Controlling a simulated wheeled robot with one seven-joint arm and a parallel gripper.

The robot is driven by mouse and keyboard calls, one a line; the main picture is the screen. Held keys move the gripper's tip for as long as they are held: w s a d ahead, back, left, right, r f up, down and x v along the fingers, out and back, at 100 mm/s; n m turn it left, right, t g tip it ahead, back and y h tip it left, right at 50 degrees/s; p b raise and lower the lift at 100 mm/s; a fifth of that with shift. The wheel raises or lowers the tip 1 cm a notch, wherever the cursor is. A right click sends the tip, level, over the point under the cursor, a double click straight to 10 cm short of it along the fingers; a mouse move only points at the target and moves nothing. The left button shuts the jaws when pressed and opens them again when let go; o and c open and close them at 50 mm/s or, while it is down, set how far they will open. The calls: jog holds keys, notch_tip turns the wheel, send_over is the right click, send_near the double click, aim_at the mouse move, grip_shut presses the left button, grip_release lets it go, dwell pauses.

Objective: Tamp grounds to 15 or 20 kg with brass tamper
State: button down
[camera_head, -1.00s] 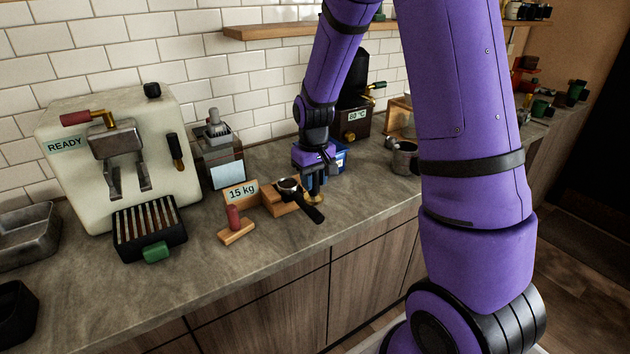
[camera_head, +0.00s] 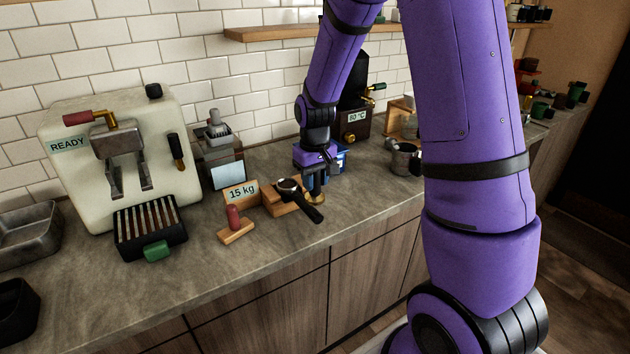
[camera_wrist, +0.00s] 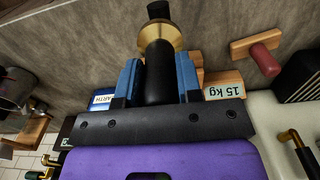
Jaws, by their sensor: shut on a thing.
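My gripper (camera_wrist: 157,72) is shut on the black handle of the brass tamper (camera_wrist: 160,37), its blue fingers on either side. In the head view my gripper (camera_head: 314,183) points down and the tamper's brass base (camera_head: 315,198) shows below it. I cannot tell whether the base touches the counter. The portafilter (camera_head: 289,185), with dark grounds in its basket, rests on a wooden stand (camera_head: 272,199) just left of my gripper. Its black handle points toward the front right, close to the tamper. A sign (camera_head: 241,192) reading 15 kg stands behind the stand's left side.
A red-handled tool (camera_head: 234,217) stands on a wooden base in front of the sign. The cream espresso machine (camera_head: 120,160) and grinder (camera_head: 217,155) are left. A blue box (camera_head: 341,158) is behind my gripper, and a metal pitcher (camera_head: 404,158) is right.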

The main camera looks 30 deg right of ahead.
jog(key=shift+r, duration=0.35)
jog(key=shift+r, duration=2.75)
